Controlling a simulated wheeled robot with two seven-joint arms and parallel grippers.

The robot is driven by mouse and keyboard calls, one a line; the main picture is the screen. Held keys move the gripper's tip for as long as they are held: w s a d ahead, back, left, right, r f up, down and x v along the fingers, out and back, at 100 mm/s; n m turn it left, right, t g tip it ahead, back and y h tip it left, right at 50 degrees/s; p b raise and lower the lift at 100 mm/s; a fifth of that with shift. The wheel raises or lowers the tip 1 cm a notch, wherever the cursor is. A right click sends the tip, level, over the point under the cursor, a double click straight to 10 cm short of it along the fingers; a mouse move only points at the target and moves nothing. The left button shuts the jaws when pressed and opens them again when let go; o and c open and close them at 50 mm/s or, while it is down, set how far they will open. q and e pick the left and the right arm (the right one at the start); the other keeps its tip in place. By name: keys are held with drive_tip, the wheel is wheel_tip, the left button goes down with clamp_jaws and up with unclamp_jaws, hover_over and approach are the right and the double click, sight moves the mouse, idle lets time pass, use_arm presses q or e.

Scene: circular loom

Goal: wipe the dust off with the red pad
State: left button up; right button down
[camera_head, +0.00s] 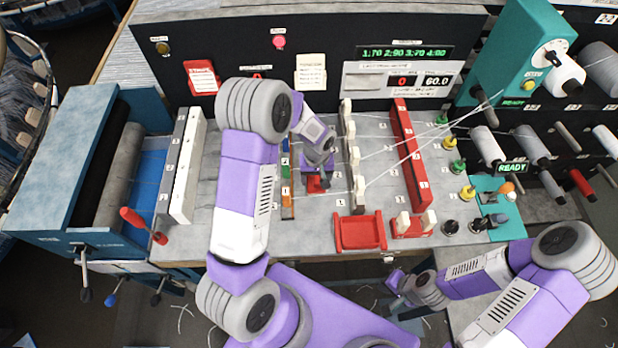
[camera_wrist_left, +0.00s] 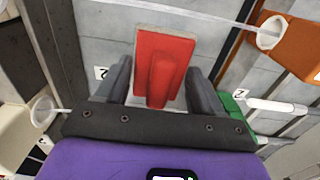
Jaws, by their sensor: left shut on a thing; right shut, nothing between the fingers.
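The red pad (camera_head: 313,186) is a flat red plate with a raised red handle, over the grey table top left of the row of white guides. In the left wrist view the pad (camera_wrist_left: 147,49) shows beyond my fingers, with its handle between them. My left gripper (camera_head: 322,172) is shut on the red pad's handle; it also shows in the left wrist view (camera_wrist_left: 160,85). I cannot tell whether the pad touches the surface. My right gripper (camera_head: 396,284) is shut and empty, low beside the table's front edge. I cannot make out the dust.
White guides (camera_head: 354,155) with threads stand just right of the pad; a red bar (camera_head: 410,150) is farther right. A strip with coloured blocks (camera_head: 287,180) is close on the left. A red tray (camera_head: 360,232) lies in front.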

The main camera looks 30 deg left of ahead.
use_arm(q)
drive_tip(key=shift+w+d+f+b, duration=0.1)
drive_tip(key=shift+w+d+b, duration=0.1)
drive_tip(key=shift+w+d, duration=0.3)
drive_tip(key=shift+w+d+b, duration=0.15)
drive_tip(key=shift+w+d, duration=0.1)
drive_tip(key=shift+d, duration=0.4)
drive_tip(key=shift+w+d+f+b, duration=0.1)
drive_tip(key=shift+w+d+b, duration=0.1)
drive_tip(key=shift+w+d, duration=0.3)
drive_tip(key=shift+s+f+b, duration=0.1)
drive_tip(key=shift+s+b, duration=0.1)
drive_tip(key=shift+b, duration=0.1)
drive_tip(key=shift+s+a+f, duration=0.1)
drive_tip(key=shift+s+a, duration=0.4)
drive_tip(key=shift+a, duration=0.3)
drive_tip(key=shift+s+a, duration=0.45)
drive_tip(key=shift+a, duration=0.3)
drive_tip(key=shift+s+a+f+b, duration=0.1)
drive_tip(key=shift+s+a+b, duration=0.15)
drive_tip(key=shift+s+a, duration=0.45)
drive_tip(key=shift+s+a+f+b, duration=0.1)
drive_tip(key=shift+s+a+b, duration=0.25)
drive_tip(key=shift+a, duration=0.5)
drive_tip(key=shift+s, duration=0.1)
